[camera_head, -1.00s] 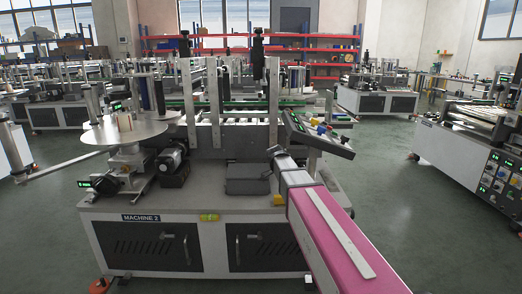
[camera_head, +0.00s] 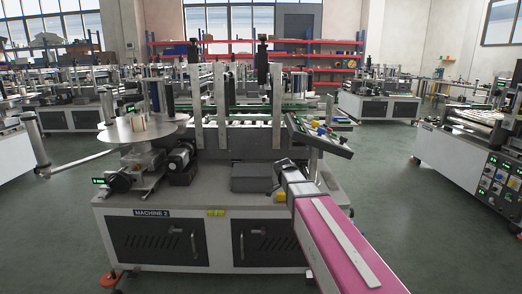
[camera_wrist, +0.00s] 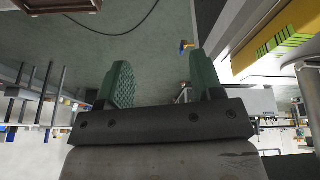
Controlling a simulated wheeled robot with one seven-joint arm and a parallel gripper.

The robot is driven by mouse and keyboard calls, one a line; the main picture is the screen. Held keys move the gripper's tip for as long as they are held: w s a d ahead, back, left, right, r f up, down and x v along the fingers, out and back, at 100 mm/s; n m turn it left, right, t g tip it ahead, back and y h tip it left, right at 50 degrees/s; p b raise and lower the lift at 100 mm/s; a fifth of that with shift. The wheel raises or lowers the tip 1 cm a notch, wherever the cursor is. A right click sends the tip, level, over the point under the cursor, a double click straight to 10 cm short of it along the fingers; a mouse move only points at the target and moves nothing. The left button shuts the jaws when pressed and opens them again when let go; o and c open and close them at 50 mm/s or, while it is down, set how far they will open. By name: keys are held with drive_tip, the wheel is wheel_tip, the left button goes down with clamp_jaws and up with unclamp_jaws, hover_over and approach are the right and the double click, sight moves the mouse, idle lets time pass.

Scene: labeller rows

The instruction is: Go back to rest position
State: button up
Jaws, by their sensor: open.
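In the wrist view my gripper (camera_wrist: 160,62) shows two green textured fingers spread apart on a black crossbar. The gap between them is empty. Floor and parts of the hall show beyond the fingers, and the picture looks upside down. In the head view, Machine 2 (camera_head: 140,232) stands in front of me, a grey and white labeller with a dark-doored cabinet. A round metal disc (camera_head: 125,132) is on its left and a tilted control panel (camera_head: 320,139) on its right. I cannot make out the gripper fingers in the head view.
Another machine (camera_head: 450,150) stands at the right edge, and more machines (camera_head: 375,107) stand behind. Red shelves (camera_head: 290,62) line the back wall. Green floor (camera_head: 385,190) is open between Machine 2 and the right machine. A yellow bar (camera_wrist: 285,35) shows at upper right in the wrist view.

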drive_tip(key=s+d+f+n+y, duration=0.1)
drive_tip(key=s+f+n+y, duration=0.1)
drive_tip(key=s+f+n, duration=0.4)
drive_tip(key=s+d+f+n+y, duration=0.2)
drive_tip(key=s+f+n, duration=0.5)
drive_tip(key=s, duration=0.6)
drive_tip(key=n, duration=0.2)
drive_tip(key=shift+d+f+n, duration=0.25)
drive_tip(key=shift+n, duration=0.15)
